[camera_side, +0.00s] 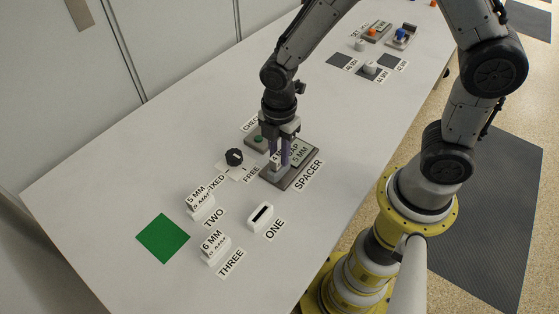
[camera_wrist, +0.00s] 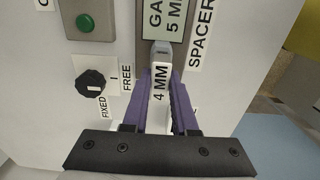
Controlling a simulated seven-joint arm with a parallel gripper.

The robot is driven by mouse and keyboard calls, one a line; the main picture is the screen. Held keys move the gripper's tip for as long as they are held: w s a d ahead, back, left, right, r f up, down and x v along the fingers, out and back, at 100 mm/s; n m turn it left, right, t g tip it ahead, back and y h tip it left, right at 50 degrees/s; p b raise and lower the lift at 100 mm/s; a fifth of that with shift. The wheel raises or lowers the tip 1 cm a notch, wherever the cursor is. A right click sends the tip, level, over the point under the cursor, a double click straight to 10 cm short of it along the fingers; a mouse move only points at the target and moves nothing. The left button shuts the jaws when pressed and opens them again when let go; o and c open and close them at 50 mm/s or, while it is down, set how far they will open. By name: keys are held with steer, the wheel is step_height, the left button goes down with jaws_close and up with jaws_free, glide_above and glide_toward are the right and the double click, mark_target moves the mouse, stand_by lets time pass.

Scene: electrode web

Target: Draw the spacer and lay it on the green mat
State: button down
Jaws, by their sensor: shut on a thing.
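My gripper (camera_side: 280,158) is pointed down at the SPACER fixture (camera_side: 300,178), its purple fingers shut on a white spacer marked 4 MM (camera_wrist: 160,85). The spacer's far end is at the fixture's front, beside a sign reading GAP 5 MM (camera_side: 299,152); I cannot tell whether it is still seated there. The green mat (camera_side: 162,238) lies bare at the lower left in the side view. Holder ONE (camera_side: 261,217) shows an empty dark slot. Holder TWO (camera_side: 200,207) bears a block marked 5 MM, and holder THREE (camera_side: 215,249) one marked 6 MM.
A black knob (camera_side: 234,157) stands close left of the fixture between FIXED and FREE labels; its setting is unclear. A green button (camera_wrist: 85,22) sits on a grey box behind it. Small blocks and dark squares (camera_side: 339,61) lie at the far end.

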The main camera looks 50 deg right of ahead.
mark_target(279, 154)
steer(key=shift+r, duration=0.5)
steer(key=shift+r, duration=1.7)
